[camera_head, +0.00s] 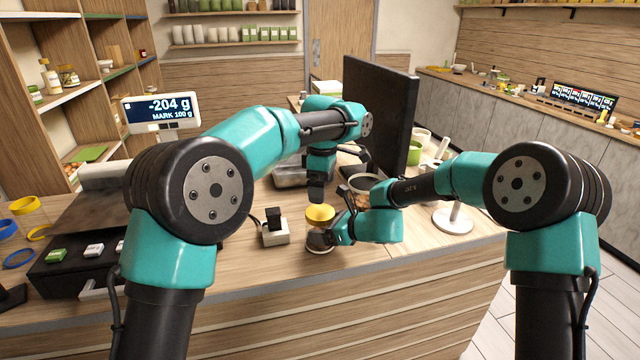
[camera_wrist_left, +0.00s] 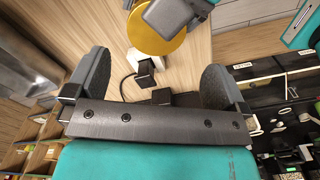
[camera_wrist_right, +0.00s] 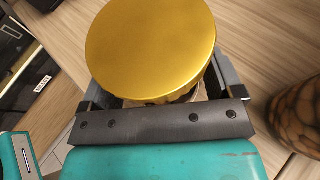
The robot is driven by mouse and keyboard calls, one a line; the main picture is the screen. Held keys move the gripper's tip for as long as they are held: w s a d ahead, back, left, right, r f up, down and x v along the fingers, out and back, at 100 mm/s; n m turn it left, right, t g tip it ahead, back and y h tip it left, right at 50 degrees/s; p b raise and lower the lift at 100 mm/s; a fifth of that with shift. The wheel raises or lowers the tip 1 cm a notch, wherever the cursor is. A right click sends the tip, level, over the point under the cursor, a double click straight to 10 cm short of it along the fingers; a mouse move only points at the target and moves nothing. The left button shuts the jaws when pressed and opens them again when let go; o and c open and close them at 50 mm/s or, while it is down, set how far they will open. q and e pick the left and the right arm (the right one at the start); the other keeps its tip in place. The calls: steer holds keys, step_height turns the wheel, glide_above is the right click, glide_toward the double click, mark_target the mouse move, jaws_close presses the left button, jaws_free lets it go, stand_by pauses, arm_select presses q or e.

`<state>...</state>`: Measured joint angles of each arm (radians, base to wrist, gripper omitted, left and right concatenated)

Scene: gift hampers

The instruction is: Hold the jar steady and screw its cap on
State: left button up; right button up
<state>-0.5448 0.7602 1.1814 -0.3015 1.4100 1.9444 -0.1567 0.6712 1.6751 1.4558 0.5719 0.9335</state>
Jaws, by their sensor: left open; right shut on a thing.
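The jar shows in the head view as a pale rim of its base (camera_head: 320,250) under my right gripper; most of its body is hidden by the fingers. A round gold-yellow cap (camera_head: 319,214) sits level at the jar's top; I cannot tell how far it is threaded. In the right wrist view the cap (camera_wrist_right: 150,48) hides nearly all the jar. My right gripper (camera_head: 322,238) is shut on the jar below the cap. My left gripper (camera_head: 317,191) is open and empty just above the cap. The cap (camera_wrist_left: 164,30) also shows in the left wrist view, beyond the fingers.
A small black device on a white base (camera_head: 275,234) stands left of the jar. A brown-patterned jar (camera_wrist_right: 302,115) stands close to my right gripper. A monitor (camera_head: 378,105) rises behind, and a white round stand (camera_head: 455,222) is at right. The front counter strip is clear.

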mark_target(320, 212)
arm_select(q)
steer(key=shift+w+a+r+n, duration=0.1)
steer(key=shift+w+a+n, duration=0.15)
steer(key=shift+n, duration=0.35)
steer(key=shift+f, duration=4.05)
steer(key=c, duration=0.8)
steer(key=m, duration=0.6)
steer(key=o, duration=0.8)
steer(key=shift+r, duration=0.1)
